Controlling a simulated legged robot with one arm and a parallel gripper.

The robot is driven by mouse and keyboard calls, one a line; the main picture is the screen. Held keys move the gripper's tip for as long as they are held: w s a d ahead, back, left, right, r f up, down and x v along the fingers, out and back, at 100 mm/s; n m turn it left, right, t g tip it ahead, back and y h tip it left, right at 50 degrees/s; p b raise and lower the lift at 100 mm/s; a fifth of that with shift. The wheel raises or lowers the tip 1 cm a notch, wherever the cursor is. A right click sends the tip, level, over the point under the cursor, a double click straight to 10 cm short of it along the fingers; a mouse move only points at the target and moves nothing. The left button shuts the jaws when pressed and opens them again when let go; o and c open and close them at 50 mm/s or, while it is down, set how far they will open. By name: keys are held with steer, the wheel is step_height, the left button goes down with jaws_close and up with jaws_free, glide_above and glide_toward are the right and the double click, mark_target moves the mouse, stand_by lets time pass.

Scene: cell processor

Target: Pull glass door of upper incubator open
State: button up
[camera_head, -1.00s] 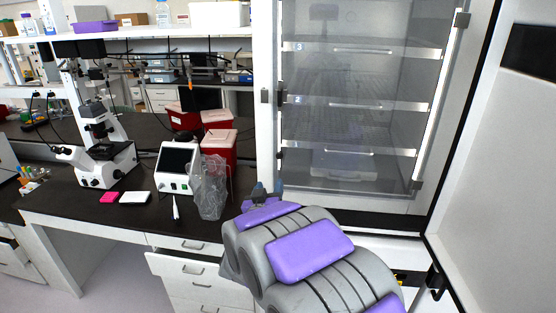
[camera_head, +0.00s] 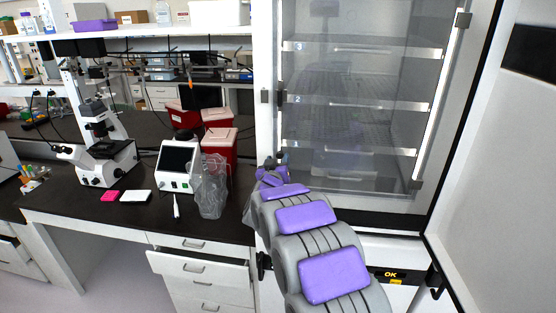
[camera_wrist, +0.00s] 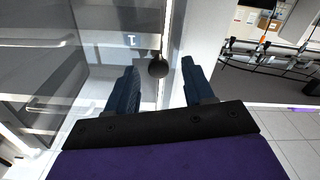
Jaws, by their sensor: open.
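The incubator's inner glass door (camera_head: 350,75) is shut, with shelves visible behind it. Its hinges are on the right edge and a dark latch (camera_head: 282,97) is on the left edge. My gripper (camera_head: 272,165) is at the lower left edge of the door, partly hidden by my own arm. In the wrist view my gripper (camera_wrist: 160,82) is open, with its two dark blue fingers apart. A dark round knob (camera_wrist: 158,66) shows between the fingertips, seemingly untouched. The glass door (camera_wrist: 40,60) fills the left of that view.
The heavy outer door (camera_head: 500,150) stands open on the right. A black bench (camera_head: 150,222) on the left holds a microscope (camera_head: 105,150), a small screen device (camera_head: 177,165), a clear bag (camera_head: 210,190) and red bins (camera_head: 220,145). A drawer (camera_head: 195,268) below juts out.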

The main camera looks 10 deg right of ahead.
steer(key=shift+w+d, duration=0.2)
steer(key=shift+w, duration=0.4)
jaws_close()
stand_by(0.4)
